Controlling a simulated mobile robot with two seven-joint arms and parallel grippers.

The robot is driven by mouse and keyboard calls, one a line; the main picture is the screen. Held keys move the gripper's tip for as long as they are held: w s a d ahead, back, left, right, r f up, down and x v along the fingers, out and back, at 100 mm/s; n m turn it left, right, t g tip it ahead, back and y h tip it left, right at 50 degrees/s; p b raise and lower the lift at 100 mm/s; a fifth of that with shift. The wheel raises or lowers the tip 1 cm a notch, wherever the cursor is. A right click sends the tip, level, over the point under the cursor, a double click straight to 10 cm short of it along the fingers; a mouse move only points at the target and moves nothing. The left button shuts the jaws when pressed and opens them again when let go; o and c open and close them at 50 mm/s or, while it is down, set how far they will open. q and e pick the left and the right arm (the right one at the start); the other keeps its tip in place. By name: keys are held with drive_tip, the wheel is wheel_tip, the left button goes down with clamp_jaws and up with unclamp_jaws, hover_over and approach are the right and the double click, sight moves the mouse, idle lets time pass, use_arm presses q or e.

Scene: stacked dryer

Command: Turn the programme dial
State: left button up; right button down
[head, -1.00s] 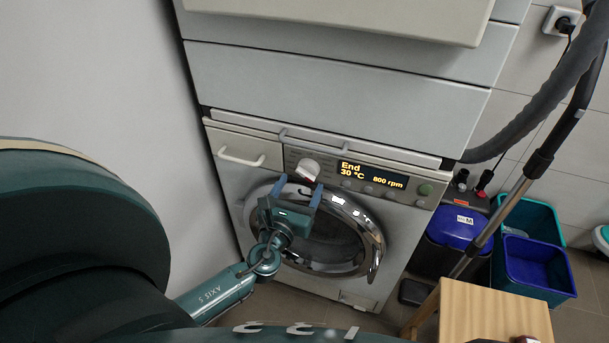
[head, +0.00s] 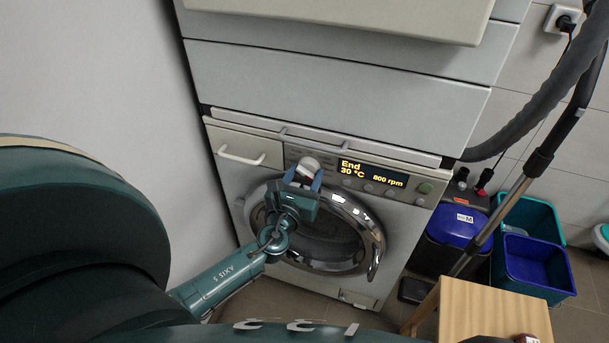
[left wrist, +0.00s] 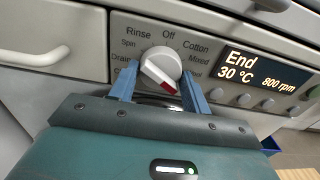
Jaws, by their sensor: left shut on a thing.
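The programme dial (head: 308,166) is a round white knob with a red-marked end, on the front panel of the washing machine (head: 225,182). In the left wrist view the dial (left wrist: 161,66) has Rinse, Off and Cotton printed around its upper side. Its red mark points down and to the right. My left gripper (head: 303,179) has its blue fingers on either side of the dial, shut on it; they also show in the left wrist view (left wrist: 160,88). The labels below the dial are hidden by the gripper. The display (head: 372,175) reads End, 30 °C, 800 rpm. My right gripper is not in view.
A drawer handle (head: 241,156) is left of the dial, and the round door (head: 376,240) is below it. Right of the machine are a blue-lidded bin (head: 458,226), buckets (head: 535,262), a hose (head: 540,106) and a wooden stool (head: 490,310).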

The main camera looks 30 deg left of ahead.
use_arm(q)
drive_tip(key=shift+c, duration=1.4)
